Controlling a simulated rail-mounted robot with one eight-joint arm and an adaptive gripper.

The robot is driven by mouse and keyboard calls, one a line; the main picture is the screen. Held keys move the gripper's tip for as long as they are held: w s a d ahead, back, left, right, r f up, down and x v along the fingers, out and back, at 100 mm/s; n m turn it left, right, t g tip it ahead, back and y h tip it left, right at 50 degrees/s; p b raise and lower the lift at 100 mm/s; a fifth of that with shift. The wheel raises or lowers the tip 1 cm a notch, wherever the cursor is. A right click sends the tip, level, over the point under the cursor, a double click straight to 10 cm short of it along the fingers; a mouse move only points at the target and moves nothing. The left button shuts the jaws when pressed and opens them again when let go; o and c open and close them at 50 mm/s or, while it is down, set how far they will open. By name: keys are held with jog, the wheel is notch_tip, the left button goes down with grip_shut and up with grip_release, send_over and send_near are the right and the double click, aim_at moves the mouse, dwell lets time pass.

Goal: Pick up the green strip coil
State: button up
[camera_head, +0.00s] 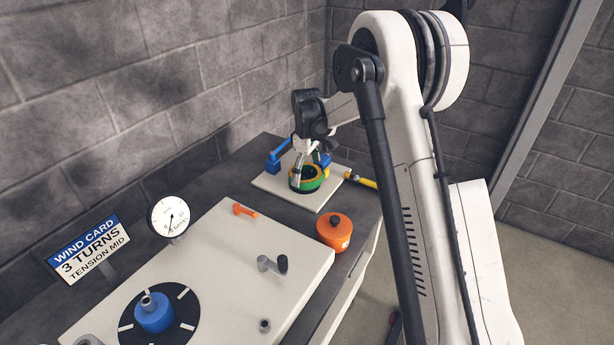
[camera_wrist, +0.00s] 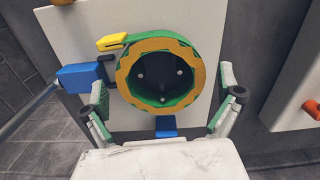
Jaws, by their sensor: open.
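The green strip coil (camera_head: 310,181) sits on a white plate (camera_head: 288,196) at the back of the bench, in the head view. In the wrist view the coil (camera_wrist: 132,90) is a green ring with an orange-yellow upper face and a dark hollow centre. My gripper (camera_head: 309,170) is over the coil in the head view. In the wrist view my gripper (camera_wrist: 160,112) is open, with one finger to the left and one to the right of the coil's near part. I cannot tell whether either finger touches it.
Blue blocks (camera_head: 273,163) and a yellow-tipped rod (camera_head: 360,180) are near the coil. An orange pot (camera_head: 334,232) stands in front of the plate. A white panel (camera_head: 225,268) carries a blue hub (camera_head: 153,312), a crank (camera_head: 273,264) and an orange peg (camera_head: 245,210). A dial and wind card stand left.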

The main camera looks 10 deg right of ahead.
jog(key=shift+f, duration=0.6)
jog(key=shift+c, duration=0.4)
jog(key=c, duration=1.3)
jog(key=shift+r, duration=0.15)
